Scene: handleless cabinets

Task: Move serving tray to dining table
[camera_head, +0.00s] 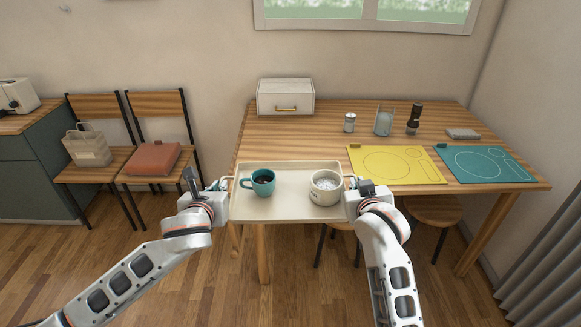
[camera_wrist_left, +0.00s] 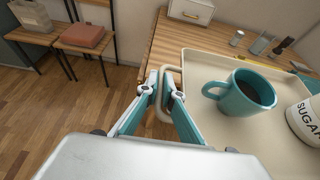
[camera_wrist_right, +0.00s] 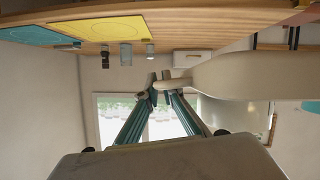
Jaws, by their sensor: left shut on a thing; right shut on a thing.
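The cream serving tray (camera_head: 290,205) is level at the left front of the wooden dining table (camera_head: 335,135), its back part over the tabletop and its front part past the edge. I cannot tell whether it touches the table. A teal mug (camera_head: 263,182) with dark contents and a white sugar pot (camera_head: 325,190) stand upright on it. My left gripper (camera_head: 222,184) is shut on the tray's left handle (camera_wrist_left: 168,90). My right gripper (camera_head: 350,183) is shut on the tray's right handle (camera_wrist_right: 172,85).
A yellow placemat (camera_head: 390,165) and a teal placemat (camera_head: 487,165) lie to the right. A white bread box (camera_head: 286,98), glass shaker (camera_head: 349,122) and pepper mill (camera_head: 414,118) stand at the back. The tabletop between tray and box is clear. Stools (camera_head: 432,212) sit under the table.

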